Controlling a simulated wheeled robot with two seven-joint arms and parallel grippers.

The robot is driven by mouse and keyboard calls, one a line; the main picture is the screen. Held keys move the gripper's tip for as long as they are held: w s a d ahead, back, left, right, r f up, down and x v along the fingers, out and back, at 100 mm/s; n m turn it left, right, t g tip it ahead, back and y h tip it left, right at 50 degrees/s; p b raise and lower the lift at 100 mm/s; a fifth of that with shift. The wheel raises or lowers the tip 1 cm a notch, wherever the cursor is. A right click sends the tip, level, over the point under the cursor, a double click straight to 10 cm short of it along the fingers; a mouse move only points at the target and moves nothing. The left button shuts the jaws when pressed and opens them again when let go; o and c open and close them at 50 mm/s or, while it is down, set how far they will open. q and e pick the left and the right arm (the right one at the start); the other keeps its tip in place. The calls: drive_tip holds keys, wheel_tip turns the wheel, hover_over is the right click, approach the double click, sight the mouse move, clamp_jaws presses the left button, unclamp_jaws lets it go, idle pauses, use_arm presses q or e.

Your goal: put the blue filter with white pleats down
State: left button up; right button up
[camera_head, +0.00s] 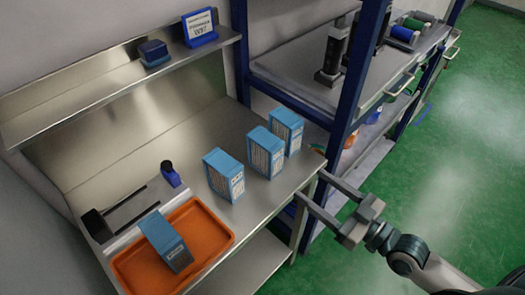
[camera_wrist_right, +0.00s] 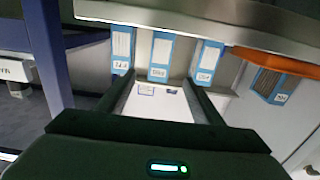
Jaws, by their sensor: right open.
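Several blue filters with white pleats are in view. Three more stand upright in a row on the steel bench: a front one (camera_head: 223,176), a middle one (camera_head: 264,153) and a back one (camera_head: 286,130). In the right wrist view the row shows beyond the fingers, and the tray filter (camera_wrist_right: 272,85) is at right. My right gripper (camera_head: 311,186) is open and empty at the bench's right edge, apart from every filter. Its fingers (camera_wrist_right: 155,90) show nothing between them. My left gripper is out of view.
A wall shelf (camera_head: 110,88) holds a blue box (camera_head: 153,52) and a sign (camera_head: 200,28). A blue rack post (camera_head: 361,80) rises behind the gripper. Green floor lies right.

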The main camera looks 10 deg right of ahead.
sight(278, 161)
idle(0.4)
drive_tip(key=x, duration=1.2)
drive_tip(key=shift+p, duration=0.3)
drive_tip(key=shift+w+a, duration=0.1)
drive_tip(key=shift+x, duration=2.55)
drive_tip(key=shift+r, duration=0.1)
drive_tip(key=c, duration=1.3)
drive_tip(key=shift+r, duration=0.1)
